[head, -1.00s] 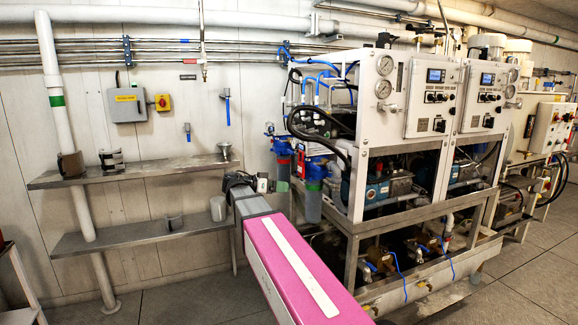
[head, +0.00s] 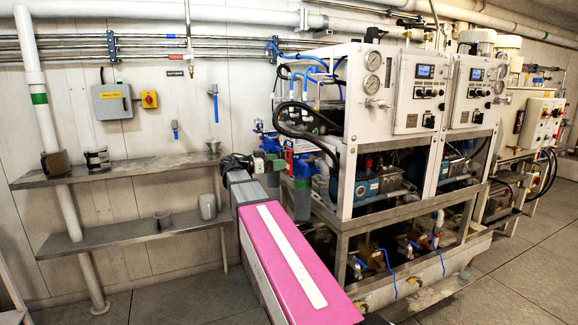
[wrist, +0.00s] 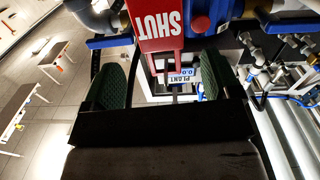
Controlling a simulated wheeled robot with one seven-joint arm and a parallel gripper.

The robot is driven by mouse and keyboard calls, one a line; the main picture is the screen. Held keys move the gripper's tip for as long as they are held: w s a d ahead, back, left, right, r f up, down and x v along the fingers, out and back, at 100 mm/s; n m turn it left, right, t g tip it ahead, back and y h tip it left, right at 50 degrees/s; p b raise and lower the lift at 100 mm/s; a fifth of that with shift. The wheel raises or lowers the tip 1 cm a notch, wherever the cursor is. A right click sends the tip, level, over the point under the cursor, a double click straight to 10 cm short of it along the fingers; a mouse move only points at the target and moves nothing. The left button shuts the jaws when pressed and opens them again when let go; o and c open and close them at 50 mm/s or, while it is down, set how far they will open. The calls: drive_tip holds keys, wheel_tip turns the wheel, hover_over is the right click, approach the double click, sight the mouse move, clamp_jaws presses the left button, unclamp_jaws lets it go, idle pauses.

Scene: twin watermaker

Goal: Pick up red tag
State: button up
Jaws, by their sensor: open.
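The red tag (wrist: 158,24) hangs at the top of the wrist view, with SHUT in white letters upside down in the picture. Its narrower lower end shows between the green-padded fingers of my gripper (wrist: 163,80). The fingers are open, one on each side, with gaps to the tag; I see no contact. In the head view my gripper (head: 272,164) is beside the blue filter housings at the left end of the machine.
Blue valve parts (wrist: 203,14) and pipes sit close around the tag. A blue filter housing (head: 302,199) stands near my gripper.

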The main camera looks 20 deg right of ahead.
sight(288, 160)
drive_tip(key=d, duration=0.3)
drive_tip(key=shift+d, duration=0.4)
drive_tip(key=c, duration=1)
drive_tip(key=shift+r, duration=0.15)
